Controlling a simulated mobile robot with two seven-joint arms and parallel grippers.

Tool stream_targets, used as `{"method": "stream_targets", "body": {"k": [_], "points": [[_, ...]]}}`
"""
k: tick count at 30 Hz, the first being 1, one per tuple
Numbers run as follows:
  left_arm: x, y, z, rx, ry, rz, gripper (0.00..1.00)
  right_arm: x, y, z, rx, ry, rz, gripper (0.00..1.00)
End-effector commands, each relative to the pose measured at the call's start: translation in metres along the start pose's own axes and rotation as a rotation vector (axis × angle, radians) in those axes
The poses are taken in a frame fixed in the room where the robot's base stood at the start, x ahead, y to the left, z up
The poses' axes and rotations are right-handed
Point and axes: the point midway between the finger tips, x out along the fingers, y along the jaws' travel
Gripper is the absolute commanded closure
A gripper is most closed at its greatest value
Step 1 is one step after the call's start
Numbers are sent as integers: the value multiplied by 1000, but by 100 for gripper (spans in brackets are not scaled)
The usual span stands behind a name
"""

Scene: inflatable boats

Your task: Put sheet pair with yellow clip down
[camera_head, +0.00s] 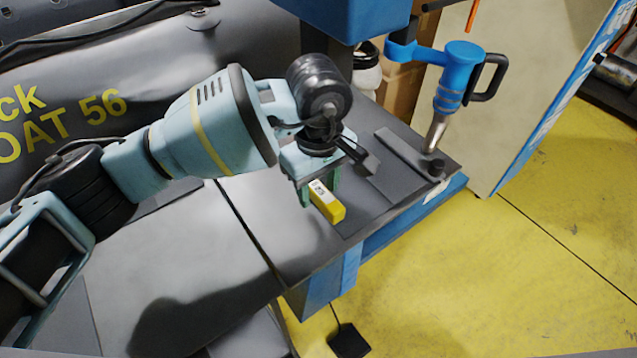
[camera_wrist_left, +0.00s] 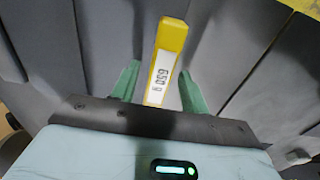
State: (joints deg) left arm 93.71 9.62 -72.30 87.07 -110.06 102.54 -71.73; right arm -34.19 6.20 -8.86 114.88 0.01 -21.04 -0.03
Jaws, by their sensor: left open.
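The yellow clip (camera_head: 329,204), a block with a white label, rests on flat grey sheet material (camera_head: 265,215) on the blue-framed table. It also shows in the left wrist view (camera_wrist_left: 172,37), its label reading "650 g". My left gripper (camera_head: 318,194) is over the table with its green fingers apart, one on each side of the clip. In the left wrist view the open fingers (camera_wrist_left: 158,85) have visible gaps to the clip. The grey layers look alike, so I cannot tell the exact edges of the sheet pair. My right gripper is not in view.
A blue hot-air tool (camera_head: 457,78) stands at the table's far right corner, near a dark grey strip (camera_head: 405,153). A grey inflatable boat (camera_head: 150,65) lies behind my left arm. Yellow floor (camera_head: 500,280) is open at the right.

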Motion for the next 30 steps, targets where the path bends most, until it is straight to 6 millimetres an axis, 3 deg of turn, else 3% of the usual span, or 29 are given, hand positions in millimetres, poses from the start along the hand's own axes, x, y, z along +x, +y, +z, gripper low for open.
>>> {"method": "stream_targets", "body": {"k": [8, 21, 30], "points": [[-14, 0, -1, 0, 2, 2, 55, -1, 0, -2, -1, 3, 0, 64], [-96, 1, 0, 0, 1, 2, 55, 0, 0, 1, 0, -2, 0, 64], [-122, 0, 0, 0, 0, 0, 55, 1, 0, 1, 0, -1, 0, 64]]}}
